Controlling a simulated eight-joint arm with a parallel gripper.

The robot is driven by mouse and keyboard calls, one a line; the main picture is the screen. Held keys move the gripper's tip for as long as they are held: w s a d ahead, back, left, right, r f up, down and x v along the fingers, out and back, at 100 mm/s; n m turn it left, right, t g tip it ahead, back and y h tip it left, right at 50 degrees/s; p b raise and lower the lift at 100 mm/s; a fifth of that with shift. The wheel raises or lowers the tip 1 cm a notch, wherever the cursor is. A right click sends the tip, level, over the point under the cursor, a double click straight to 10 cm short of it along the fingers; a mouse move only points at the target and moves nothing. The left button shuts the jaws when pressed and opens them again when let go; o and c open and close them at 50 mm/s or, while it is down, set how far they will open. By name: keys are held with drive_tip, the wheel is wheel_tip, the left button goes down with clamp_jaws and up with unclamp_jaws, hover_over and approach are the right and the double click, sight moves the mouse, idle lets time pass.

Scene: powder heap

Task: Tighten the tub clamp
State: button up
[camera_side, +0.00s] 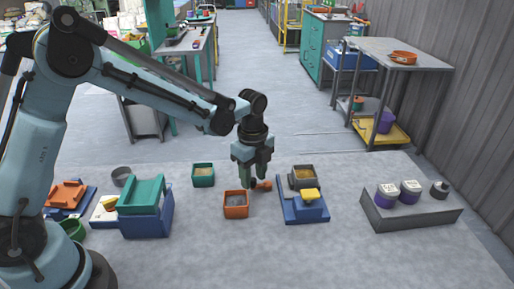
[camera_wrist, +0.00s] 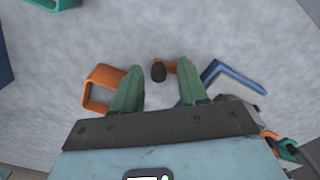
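The blue-based fixture (camera_side: 315,214) right of my gripper carries a grey tub (camera_side: 303,184) of tan powder and a yellow block (camera_side: 310,194); I take this as the tub clamp, but its tightening part is not clear. My gripper (camera_side: 253,182) points down, left of the fixture, low near the floor. In the wrist view its green fingers (camera_wrist: 159,70) stand apart. A dark round knob (camera_wrist: 158,73) shows in the gap, touching neither finger visibly. A small orange piece (camera_side: 263,185) lies beside the fingertips; it also shows by the right finger (camera_wrist: 169,63). Whether knob and piece are joined is unclear.
An orange box (camera_side: 236,210) of grey material stands close left of my gripper, and a green box (camera_side: 203,181) behind it. A blue stand with a green tray (camera_side: 141,193) is further left. A grey block (camera_side: 410,214) with purple jars stands right. Front floor is clear.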

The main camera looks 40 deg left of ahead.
sight(253, 178)
drive_tip(key=shift+r, duration=3.8)
drive_tip(key=shift+s+r, duration=0.1)
drive_tip(key=shift+s, duration=0.05)
drive_tip(key=s+a+r+n+t, duration=0.2)
drive_tip(key=s+a+n+t, duration=0.1)
drive_tip(key=s+n, duration=0.4)
drive_tip(key=s+a+r+n+t, duration=0.2)
drive_tip(key=s+n+t, duration=0.2)
drive_tip(key=s+n, duration=0.3)
drive_tip(key=n, duration=0.5)
drive_tip(key=shift+s+a, duration=0.25)
drive_tip(key=shift+a, duration=0.15)
